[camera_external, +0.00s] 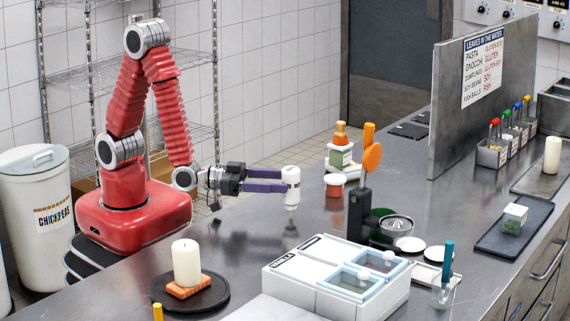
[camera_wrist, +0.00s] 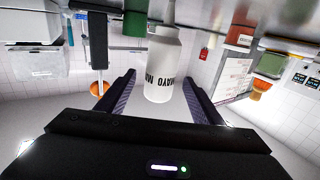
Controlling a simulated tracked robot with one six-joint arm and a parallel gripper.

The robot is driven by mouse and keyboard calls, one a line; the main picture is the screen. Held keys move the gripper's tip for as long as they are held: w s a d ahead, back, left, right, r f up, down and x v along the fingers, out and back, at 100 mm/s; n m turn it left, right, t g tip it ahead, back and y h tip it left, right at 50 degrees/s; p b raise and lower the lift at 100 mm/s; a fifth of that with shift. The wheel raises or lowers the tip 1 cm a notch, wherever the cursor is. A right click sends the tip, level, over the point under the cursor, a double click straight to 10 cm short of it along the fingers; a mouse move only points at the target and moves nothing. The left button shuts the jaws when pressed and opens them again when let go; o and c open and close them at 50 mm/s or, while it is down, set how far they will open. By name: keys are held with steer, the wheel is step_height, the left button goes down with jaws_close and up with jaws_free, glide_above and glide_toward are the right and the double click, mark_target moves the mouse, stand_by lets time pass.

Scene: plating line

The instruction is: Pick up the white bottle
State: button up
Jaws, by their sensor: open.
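In the wrist view my gripper (camera_wrist: 160,82) is open, with one finger on each side of the bottle and visible gaps between. The bottle's far side is hidden.
A white bin box with blue-framed lids (camera_external: 292,288) sits at the front. A candle on a dark plate (camera_external: 187,265) stands front left. Counter (camera_external: 245,235) before the bottle is clear.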

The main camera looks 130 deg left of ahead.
steer(key=shift+x, duration=1.3)
steer(key=x, duration=0.5)
steer(key=shift+c, duration=0.4)
steer(key=c, duration=0.7)
